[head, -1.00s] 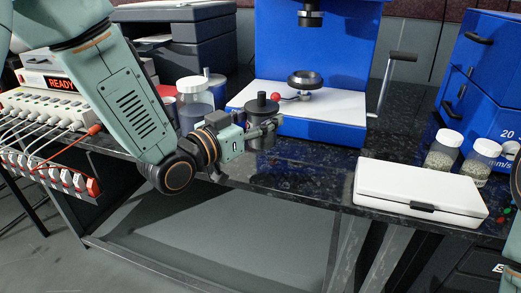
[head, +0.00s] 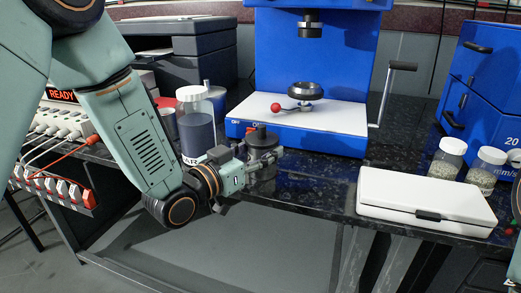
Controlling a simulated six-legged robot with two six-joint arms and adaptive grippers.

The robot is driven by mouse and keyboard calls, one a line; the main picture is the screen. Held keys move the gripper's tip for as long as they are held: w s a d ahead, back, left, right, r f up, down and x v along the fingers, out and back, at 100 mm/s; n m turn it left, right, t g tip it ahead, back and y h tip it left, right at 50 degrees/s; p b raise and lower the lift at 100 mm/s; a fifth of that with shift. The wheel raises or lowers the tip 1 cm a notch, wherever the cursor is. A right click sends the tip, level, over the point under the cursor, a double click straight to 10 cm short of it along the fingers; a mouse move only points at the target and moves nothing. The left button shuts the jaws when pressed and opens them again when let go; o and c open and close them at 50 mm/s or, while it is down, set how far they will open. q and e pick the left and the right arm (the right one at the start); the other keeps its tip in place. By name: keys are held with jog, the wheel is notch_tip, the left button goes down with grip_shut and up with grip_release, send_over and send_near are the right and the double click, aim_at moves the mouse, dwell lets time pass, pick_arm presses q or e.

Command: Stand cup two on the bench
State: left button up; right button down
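A dark grey cup (head: 263,140) with a black knobbed top is at the front edge of the black speckled bench (head: 310,185), in front of the blue press. My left gripper (head: 265,156) reaches in from the left with its fingers around the cup, shut on it. The cup looks upright. No number on the cup is readable.
The blue press (head: 310,60) stands behind the cup. A jar of dark liquid (head: 196,125) is close on the left. A white case (head: 425,198) and two jars of pellets (head: 447,158) are on the right. The bench between cup and case is clear.

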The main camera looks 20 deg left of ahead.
aim_at(253, 152)
pick_arm(q)
jog(key=o, duration=0.5)
jog(key=shift+c, duration=0.2)
jog(key=shift+r, duration=0.15)
jog(key=p+v, duration=0.2)
jog(key=v, duration=0.4)
jog(key=shift+p+v, duration=1.75)
jog(key=shift+v, duration=1.25)
jog(key=shift+w, duration=0.15)
